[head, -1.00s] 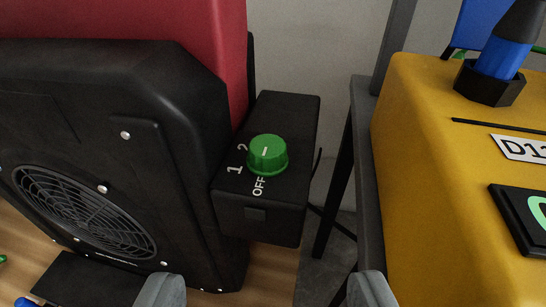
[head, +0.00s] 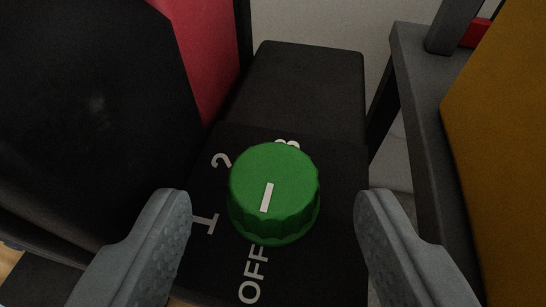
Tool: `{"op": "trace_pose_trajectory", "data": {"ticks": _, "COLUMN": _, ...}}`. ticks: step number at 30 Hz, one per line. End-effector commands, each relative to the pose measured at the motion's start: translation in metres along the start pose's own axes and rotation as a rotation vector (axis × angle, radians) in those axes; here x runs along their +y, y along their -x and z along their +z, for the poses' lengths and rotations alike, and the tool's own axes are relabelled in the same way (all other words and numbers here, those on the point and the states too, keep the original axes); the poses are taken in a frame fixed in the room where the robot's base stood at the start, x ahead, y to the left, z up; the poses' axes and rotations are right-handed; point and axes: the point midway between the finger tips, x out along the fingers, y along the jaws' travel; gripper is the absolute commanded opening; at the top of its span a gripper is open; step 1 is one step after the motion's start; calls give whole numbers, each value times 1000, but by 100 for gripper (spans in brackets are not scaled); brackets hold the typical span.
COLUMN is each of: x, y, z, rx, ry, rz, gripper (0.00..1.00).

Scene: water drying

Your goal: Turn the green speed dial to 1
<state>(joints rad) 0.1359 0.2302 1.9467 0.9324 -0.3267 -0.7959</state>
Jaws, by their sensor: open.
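The green speed dial (head: 275,190) sits on top of a black control box (head: 308,85) in the middle of the head view. A white line on the dial points down toward the OFF mark. The marks 1 and 2 are to the dial's left, and a 3 is partly hidden behind it. My gripper (head: 270,220) is open, with one grey finger on each side of the dial. Both fingers appear apart from the dial, and nothing is held.
The black and red machine body (head: 90,110) stands close on the left. A grey stand (head: 430,120) and a yellow case (head: 505,130) are close on the right, with a narrow gap beside the control box.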

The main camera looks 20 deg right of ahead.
Motion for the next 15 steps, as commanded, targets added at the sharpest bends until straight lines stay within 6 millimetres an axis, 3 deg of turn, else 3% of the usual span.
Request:
{"op": "trace_pose_trajectory", "data": {"ticks": 6, "x": 0, "y": -14, "z": 0, "rx": 0, "ry": 0, "rz": 0, "gripper": 55}}
{"op": "trace_pose_trajectory", "data": {"ticks": 15, "x": 0, "y": -15, "z": 0, "rx": 0, "ry": 0, "rz": 0, "gripper": 55}}
